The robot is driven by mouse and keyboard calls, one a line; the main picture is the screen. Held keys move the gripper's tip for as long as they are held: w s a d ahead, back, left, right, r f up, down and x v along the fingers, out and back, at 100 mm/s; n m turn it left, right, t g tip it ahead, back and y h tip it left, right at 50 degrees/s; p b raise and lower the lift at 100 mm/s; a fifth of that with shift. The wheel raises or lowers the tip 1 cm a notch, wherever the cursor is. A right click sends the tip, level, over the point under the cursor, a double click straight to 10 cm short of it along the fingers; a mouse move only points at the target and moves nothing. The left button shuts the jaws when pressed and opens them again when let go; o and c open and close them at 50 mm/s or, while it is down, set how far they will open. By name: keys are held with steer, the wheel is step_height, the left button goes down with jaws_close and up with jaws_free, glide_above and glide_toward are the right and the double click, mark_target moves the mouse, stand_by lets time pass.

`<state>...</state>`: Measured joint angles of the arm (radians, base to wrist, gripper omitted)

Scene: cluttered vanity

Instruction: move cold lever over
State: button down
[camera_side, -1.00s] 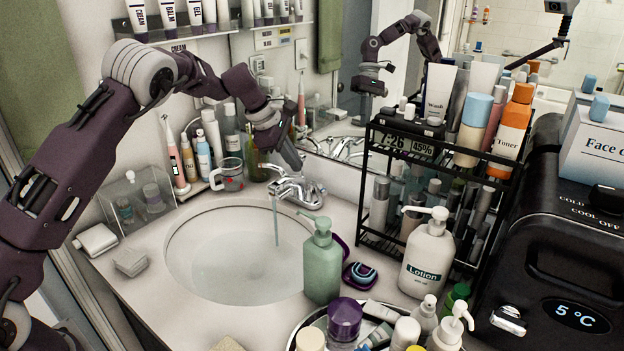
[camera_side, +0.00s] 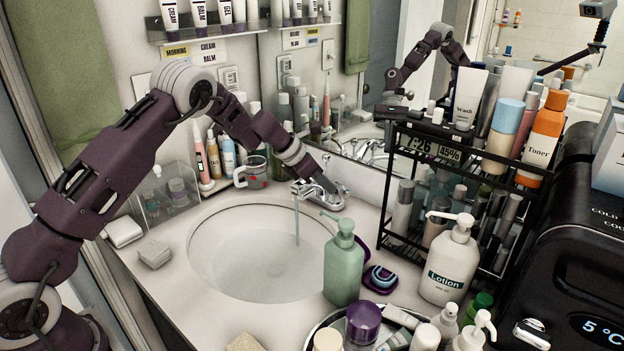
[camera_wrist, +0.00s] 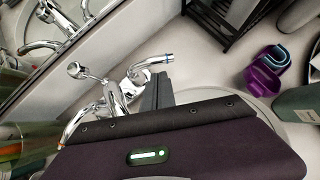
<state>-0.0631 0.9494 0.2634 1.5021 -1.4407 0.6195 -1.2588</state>
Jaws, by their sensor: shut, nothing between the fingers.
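The chrome faucet (camera_side: 326,198) stands at the back rim of the basin, with water (camera_side: 297,222) running from its spout. In the wrist view, the faucet (camera_wrist: 112,98) shows several chrome arms. One curved lever with a bluish tip (camera_wrist: 158,62), seemingly the cold lever, lies just beyond my fingertips. My gripper (camera_wrist: 161,82) is shut and empty, pointing down close beside the faucet. In the side view, my gripper (camera_side: 326,184) overlaps the faucet and hides part of its levers. I cannot tell whether the fingers touch the lever.
The white basin (camera_side: 215,262) lies in front of the faucet. A green pump bottle (camera_side: 343,265) stands at its right rim, near a purple case (camera_side: 380,278). A glass mug (camera_side: 252,172) stands left of the faucet. A black wire rack (camera_side: 385,205) stands right; the mirror is behind.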

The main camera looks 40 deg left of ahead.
steer(key=shift+w+d+f, duration=0.1)
steer(key=shift+w+d, duration=0.25)
steer(key=shift+w, duration=0.2)
steer(key=shift+w+d+n+y, duration=0.3)
steer(key=shift+w+d+n, duration=0.15)
steer(key=shift+w, duration=0.1)
steer(key=shift+d, duration=0.15)
